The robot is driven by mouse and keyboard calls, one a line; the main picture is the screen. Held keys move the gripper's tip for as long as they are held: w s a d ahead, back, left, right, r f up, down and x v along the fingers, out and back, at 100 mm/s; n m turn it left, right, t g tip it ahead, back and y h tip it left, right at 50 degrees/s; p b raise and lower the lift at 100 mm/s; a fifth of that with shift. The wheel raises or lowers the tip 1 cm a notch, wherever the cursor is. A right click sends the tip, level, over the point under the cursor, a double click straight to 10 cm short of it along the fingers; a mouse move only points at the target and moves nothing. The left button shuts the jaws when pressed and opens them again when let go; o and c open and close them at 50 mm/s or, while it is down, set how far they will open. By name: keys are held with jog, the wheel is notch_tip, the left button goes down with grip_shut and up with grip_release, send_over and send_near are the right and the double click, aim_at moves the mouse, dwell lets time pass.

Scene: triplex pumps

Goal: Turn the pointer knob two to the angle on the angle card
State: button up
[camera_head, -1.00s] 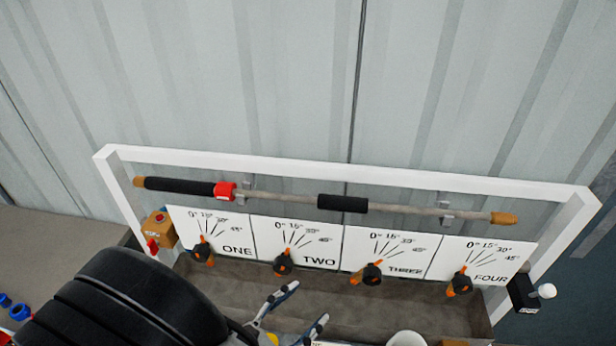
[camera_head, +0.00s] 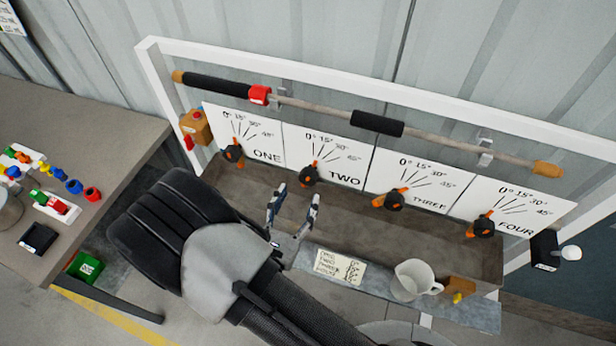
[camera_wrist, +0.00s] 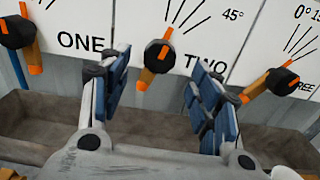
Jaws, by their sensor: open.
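Knob two (camera_head: 309,174) is a round black knob with an orange pointer, below the white dial plate marked TWO (camera_head: 326,156). In the wrist view knob two (camera_wrist: 157,57) shows between the fingertips and beyond them, its pointer leaning slightly right of straight up. My gripper (camera_head: 296,200) is open and empty, just short of knob two and apart from it. Its blue-padded fingers (camera_wrist: 160,82) frame the knob in the wrist view. A small cream card (camera_head: 340,266) with handwritten lines lies on the grey ledge; its angles are too small to read.
Knob one (camera_head: 232,153), knob three (camera_head: 391,200) and knob four (camera_head: 484,226) flank it in a row. A grey trough (camera_head: 345,228) runs below the plates. A white mug (camera_head: 412,279) stands on the ledge. A long lance (camera_head: 320,112) hangs above the dials.

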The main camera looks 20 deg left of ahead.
aim_at(307, 181)
jog(key=w, duration=0.7)
jog(key=shift+w+d, duration=0.35)
jog(key=shift+c, duration=0.2)
grip_shut()
